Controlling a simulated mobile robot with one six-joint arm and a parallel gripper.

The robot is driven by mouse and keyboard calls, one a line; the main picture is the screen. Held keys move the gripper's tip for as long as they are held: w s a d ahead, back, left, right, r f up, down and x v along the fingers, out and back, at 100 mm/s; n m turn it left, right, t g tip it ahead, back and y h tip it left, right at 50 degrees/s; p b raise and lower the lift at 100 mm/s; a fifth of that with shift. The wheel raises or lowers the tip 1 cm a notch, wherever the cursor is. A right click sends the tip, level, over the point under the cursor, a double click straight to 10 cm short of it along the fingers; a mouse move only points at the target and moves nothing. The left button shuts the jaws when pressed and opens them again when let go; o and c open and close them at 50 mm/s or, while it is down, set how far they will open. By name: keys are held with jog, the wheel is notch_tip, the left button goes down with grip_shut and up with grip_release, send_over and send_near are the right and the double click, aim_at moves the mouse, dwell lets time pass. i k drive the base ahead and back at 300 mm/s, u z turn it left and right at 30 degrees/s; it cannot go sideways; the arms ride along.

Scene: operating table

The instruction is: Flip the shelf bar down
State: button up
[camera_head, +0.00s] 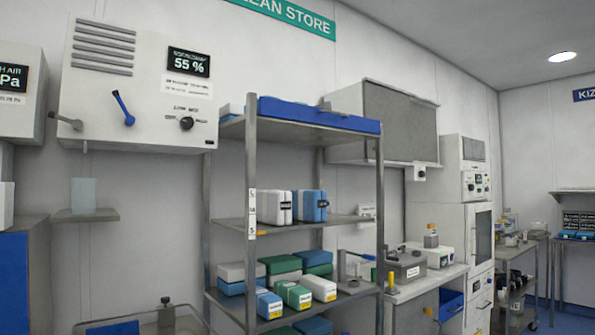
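A metal shelf rack (250,200) stands in the middle of the camera_head view, with several levels. A long blue piece (315,115) runs along the front of its top level, with a small grey part at its upper right. I cannot tell whether this blue piece is the shelf bar or the side of a tray. No other part of the rack shows clearly as a hinged bar. My gripper is not in view.
White and blue boxes (310,206) stand on the middle shelf, several more cartons on the lower one. A wall unit with a blue lever (123,108) hangs at left. A counter (425,283) adjoins at right. A metal frame (140,318) stands at bottom left.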

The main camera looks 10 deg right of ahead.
aim_at(273, 107)
jog(key=z, duration=0.2)
jog(key=i, duration=1.45)
jog(key=z, duration=0.55)
